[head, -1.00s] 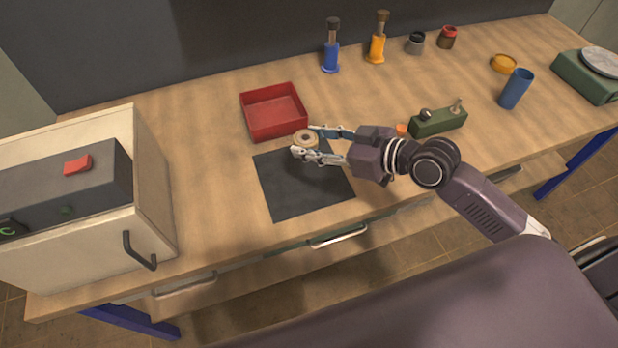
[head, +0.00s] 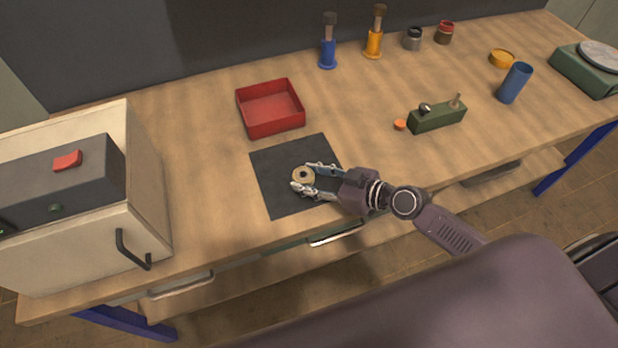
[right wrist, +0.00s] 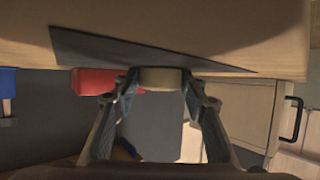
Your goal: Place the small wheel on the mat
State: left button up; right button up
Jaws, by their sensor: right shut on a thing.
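The small wheel (head: 303,175), a tan ring with a dark centre hole, is between the fingertips of my right gripper (head: 304,178). The gripper is shut on it, over the middle of the dark mat (head: 272,200). In the right wrist view the wheel (right wrist: 162,79) shows edge-on between the two fingers (right wrist: 160,92), with the mat (right wrist: 110,48) close by it. I cannot tell whether the wheel touches the mat. My left gripper is not in view.
A red tray (head: 270,132) stands just behind the mat. A cream vacuum chamber (head: 150,215) is at the left. A green block with knobs (head: 437,118) and a small orange piece (head: 400,125) lie to the right. Bare table lies left of the mat.

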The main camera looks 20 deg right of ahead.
jog(key=shift+r, duration=0.1)
jog(key=o, duration=1.5)
jog(key=shift+c, duration=0.2)
jog(key=shift+r, duration=0.1)
jog(key=b+v, duration=0.1)
jog(key=v, duration=0.2)
jog(key=b+v, duration=0.1)
jog(key=v, duration=0.3)
jog(key=b+v, duration=0.2)
jog(key=v, duration=0.1)
jog(key=shift+s+d+f, duration=0.2)
jog(key=shift+s+f, duration=0.1)
jog(key=shift+f, duration=0.05)
jog(key=shift+s+d+r, duration=0.35)
jog(key=shift+s+r, duration=0.15)
